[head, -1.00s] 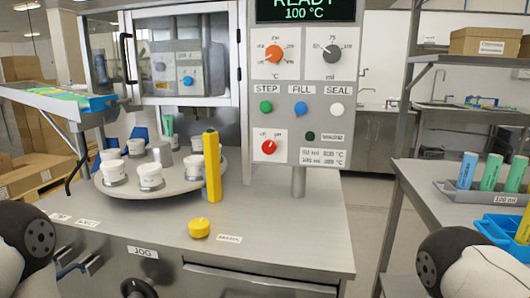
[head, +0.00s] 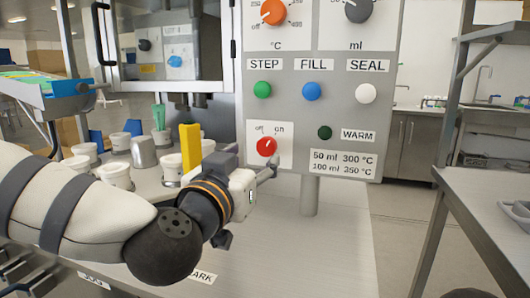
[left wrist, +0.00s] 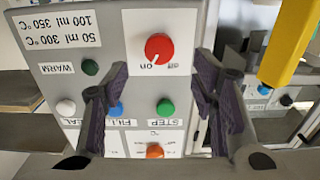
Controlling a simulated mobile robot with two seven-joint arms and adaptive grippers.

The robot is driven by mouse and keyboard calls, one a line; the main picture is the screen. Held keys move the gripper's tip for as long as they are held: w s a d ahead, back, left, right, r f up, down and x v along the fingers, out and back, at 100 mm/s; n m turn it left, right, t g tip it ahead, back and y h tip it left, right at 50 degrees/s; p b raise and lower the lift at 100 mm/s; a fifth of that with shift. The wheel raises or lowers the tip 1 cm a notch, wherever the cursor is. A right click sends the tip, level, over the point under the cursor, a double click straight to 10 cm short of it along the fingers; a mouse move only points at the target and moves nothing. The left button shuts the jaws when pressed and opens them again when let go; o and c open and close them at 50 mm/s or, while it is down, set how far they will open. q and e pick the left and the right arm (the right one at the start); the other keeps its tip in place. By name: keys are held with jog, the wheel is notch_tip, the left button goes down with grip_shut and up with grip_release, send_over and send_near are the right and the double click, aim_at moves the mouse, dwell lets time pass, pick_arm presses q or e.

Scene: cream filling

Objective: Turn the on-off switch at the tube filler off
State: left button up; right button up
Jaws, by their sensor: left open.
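The red on-off switch (head: 267,147) is a round knob on a white plate at the lower left of the tube filler's grey panel (head: 345,110). Its white mark points toward "on", at the upper right. In the left wrist view the switch (left wrist: 159,47) appears upside down, its mark again toward "on". My left gripper (head: 248,166) is open and empty, just below and in front of the switch in the head view. In the left wrist view its dark fingers (left wrist: 160,85) stand apart on either side below the switch, with no visible contact. My right gripper is not in view.
Green (head: 262,90), blue (head: 311,91) and white (head: 365,93) buttons sit above the switch, and a dark green lamp (head: 324,132) to its right. A tall yellow bar (head: 190,147) stands left of the switch, near white cups (head: 115,175). The table at right is apart.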

aim_at(266, 148)
pick_arm(q)
jog(key=x, duration=0.6)
jog(key=shift+w+d+f, duration=0.1)
jog(key=shift+w, duration=0.2)
jog(key=c, duration=1.2)
jog(key=shift+o, duration=0.2)
jog(key=shift+s, duration=0.1)
jog(key=n+p, duration=0.1)
jog(key=r+n+p, duration=0.1)
jog(key=p, duration=0.1)
jog(key=shift+n, duration=0.4)
jog(key=shift+f+n, duration=0.25)
jog(key=shift+n, duration=0.65)
jog(key=n, duration=0.2)
jog(key=shift+f+n+p, duration=0.1)
jog(key=shift+n+p, duration=0.3)
jog(key=shift+d+n, duration=0.1)
jog(key=shift+n, duration=2.1)
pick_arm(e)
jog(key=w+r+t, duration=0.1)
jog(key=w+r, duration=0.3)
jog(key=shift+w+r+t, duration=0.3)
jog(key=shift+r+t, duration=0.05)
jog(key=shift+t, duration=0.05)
